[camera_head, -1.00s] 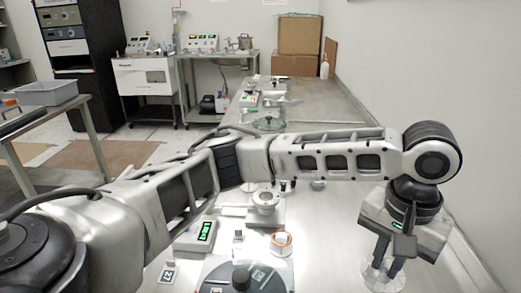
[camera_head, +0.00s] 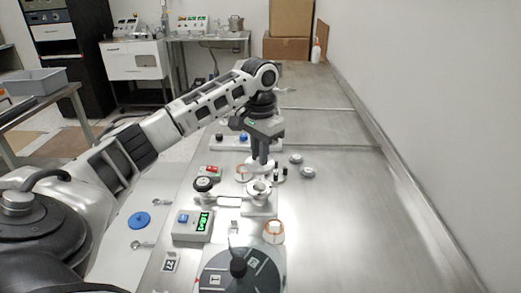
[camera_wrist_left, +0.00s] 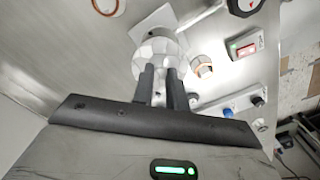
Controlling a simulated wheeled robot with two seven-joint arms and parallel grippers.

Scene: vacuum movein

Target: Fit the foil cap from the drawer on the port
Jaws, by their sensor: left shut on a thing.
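My left gripper (camera_head: 262,160) is shut on a pale, shiny, faceted piece, which looks like the foil cap (camera_head: 259,166). In the left wrist view the two fingers (camera_wrist_left: 163,88) grip the cap (camera_wrist_left: 160,58) from above. The port looks to be the round metal flange (camera_head: 258,189) on a square block; the cap is above and just behind it in the head view. I cannot tell whether they touch. In the wrist view the cap hides the port, and only a pale block (camera_wrist_left: 152,28) shows beside it. No drawer is clearly identifiable. My right gripper is not in view.
A dark round plate with a knob (camera_head: 240,267) is nearest. The bench's right side (camera_head: 370,225) is clear up to the wall.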

